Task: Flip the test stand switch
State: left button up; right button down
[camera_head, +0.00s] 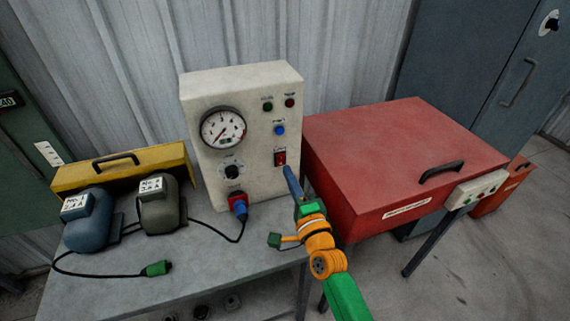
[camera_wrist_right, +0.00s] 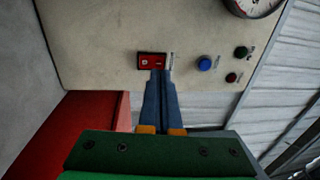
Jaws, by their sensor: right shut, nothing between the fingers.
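The test stand (camera_head: 257,100) is a cream box with a round gauge (camera_head: 223,128), standing on a grey table. Its red rocker switch (camera_head: 280,158) sits on the front panel below a blue button. In the right wrist view the switch (camera_wrist_right: 151,61) shows in a dark frame, just beyond my fingertips. My right gripper (camera_head: 287,170) is shut and empty, its blue fingertips at the lower edge of the switch; in the wrist view the fingertips (camera_wrist_right: 160,72) overlap that edge. I cannot tell whether they touch it. My left gripper is not in view.
A blue motor (camera_head: 88,222) and an olive motor (camera_head: 160,208) stand on the table (camera_head: 205,262) at left, with a yellow case (camera_head: 75,177) behind. A green plug (camera_head: 157,268) lies in front. A red-and-blue plug (camera_head: 238,203) is in the panel. A red lidded box (camera_head: 390,150) stands close at right.

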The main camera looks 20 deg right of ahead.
aim_at(281, 157)
jog(key=shift+w+r, duration=0.2)
jog(key=shift+w, duration=1.55)
